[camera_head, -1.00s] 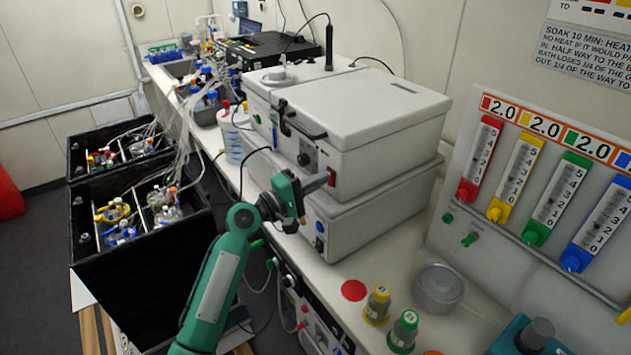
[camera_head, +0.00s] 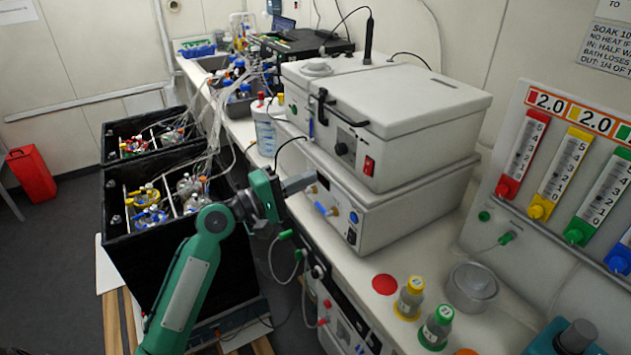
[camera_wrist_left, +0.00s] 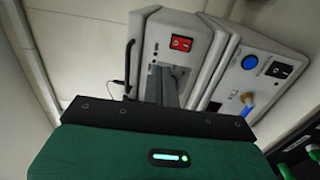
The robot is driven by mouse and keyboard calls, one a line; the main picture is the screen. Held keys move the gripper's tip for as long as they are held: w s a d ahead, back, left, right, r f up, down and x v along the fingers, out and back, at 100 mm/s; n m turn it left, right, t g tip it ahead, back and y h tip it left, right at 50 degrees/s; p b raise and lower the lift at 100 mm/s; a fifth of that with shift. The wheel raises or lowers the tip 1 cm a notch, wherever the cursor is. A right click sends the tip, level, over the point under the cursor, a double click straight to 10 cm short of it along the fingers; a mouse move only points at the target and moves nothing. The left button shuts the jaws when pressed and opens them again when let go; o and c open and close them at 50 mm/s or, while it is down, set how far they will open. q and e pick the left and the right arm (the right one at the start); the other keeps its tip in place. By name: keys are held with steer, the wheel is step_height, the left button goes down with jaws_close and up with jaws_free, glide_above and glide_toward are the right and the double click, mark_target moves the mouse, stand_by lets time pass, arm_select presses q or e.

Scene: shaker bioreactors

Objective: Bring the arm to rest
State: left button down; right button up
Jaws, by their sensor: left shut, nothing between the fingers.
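My left arm, green with a grey panel, comes in from the bottom left of the head view. My left gripper (camera_head: 301,183) is shut and empty, and its fingers point at the front of two stacked white lab boxes. In the head view the fingers overlap the front of the lower box (camera_head: 385,207); I cannot tell whether they touch it. In the left wrist view the closed fingers (camera_wrist_left: 171,88) show in front of the upper box (camera_wrist_left: 186,22), below its red switch. My right gripper is not in view.
Black shaker crates with bottles and tubing (camera_head: 128,268) stand left of my arm. On the bench are a red disc (camera_head: 385,284), a yellow-capped bottle (camera_head: 409,299), a green-capped bottle (camera_head: 436,328) and a metal bowl (camera_head: 472,287). Flow meters (camera_head: 560,175) stand at the right.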

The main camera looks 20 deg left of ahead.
arm_select(q)
steer(key=w+a+f+g+y, duration=0.1)
steer(key=f+y, duration=0.1)
steer(key=f, duration=0.8)
steer(key=w+a+f+g+y, duration=0.1)
steer(key=a+f+y, duration=0.1)
steer(key=f, duration=0.7)
steer(key=w+a+f+y, duration=0.1)
steer(key=w+f+y, duration=0.15)
steer(key=f, duration=0.75)
steer(key=s+f+m+g+y, duration=0.15)
steer(key=s+f, duration=0.35)
steer(key=f, duration=0.7)
steer(key=s+f+g+y, duration=0.1)
steer(key=s+f+g, duration=0.2)
steer(key=s+f, duration=0.55)
steer(key=s+f+m+g+y, duration=0.3)
steer(key=s+f+m+g, duration=0.35)
steer(key=s+f, duration=2)
steer(key=s+d+f+m, duration=0.1)
steer(key=s+f+m, duration=0.1)
steer(key=s, duration=0.6)
steer(key=s+d+f+m+g, duration=0.1)
steer(key=s+f+m, duration=0.1)
steer(key=s, duration=0.6)
steer(key=shift+m, duration=0.4)
